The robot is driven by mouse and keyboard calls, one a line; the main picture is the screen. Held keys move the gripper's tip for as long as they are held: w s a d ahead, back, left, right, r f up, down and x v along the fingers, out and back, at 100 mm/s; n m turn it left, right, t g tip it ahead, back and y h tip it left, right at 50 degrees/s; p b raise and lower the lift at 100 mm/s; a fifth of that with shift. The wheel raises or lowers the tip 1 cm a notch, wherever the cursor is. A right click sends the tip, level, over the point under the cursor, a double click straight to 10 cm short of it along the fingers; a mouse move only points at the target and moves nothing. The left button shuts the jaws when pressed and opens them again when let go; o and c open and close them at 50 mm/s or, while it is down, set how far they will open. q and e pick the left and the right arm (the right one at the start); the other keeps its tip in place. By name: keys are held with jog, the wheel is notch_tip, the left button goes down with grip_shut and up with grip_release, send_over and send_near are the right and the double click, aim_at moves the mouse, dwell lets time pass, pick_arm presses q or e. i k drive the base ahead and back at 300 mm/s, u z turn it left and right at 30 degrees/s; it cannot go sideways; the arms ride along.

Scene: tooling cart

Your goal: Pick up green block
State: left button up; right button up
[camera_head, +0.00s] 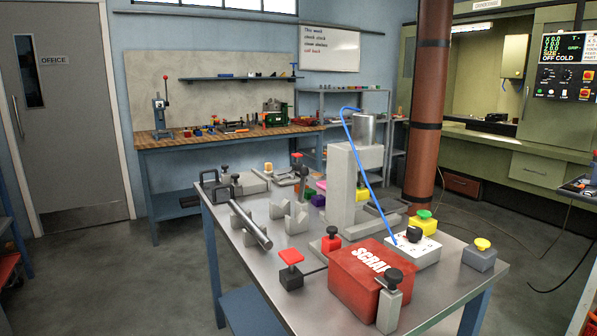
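Two green things show on the metal cart top. One is a small green piece (309,193) near the far edge, partly hidden among small coloured blocks left of the grey press. The other is a green cap (424,214) on a yellow body, right of the press and behind a white control box. I cannot tell which of them is the green block. Neither of my grippers is in view, and nothing is seen touching either green thing.
The cart top (262,285) carries a red SCRAP box (362,277), a white control box (414,250), a yellow-capped grey block (480,254), a tall grey press (343,190) with a blue hose, and a metal bar (251,225). A brown column (425,140) stands behind the cart.

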aim_at(307, 195)
jog(key=u, duration=1.25)
jog(key=i, duration=5.65)
jog(key=z, duration=2.75)
jog(key=i, duration=3.5)
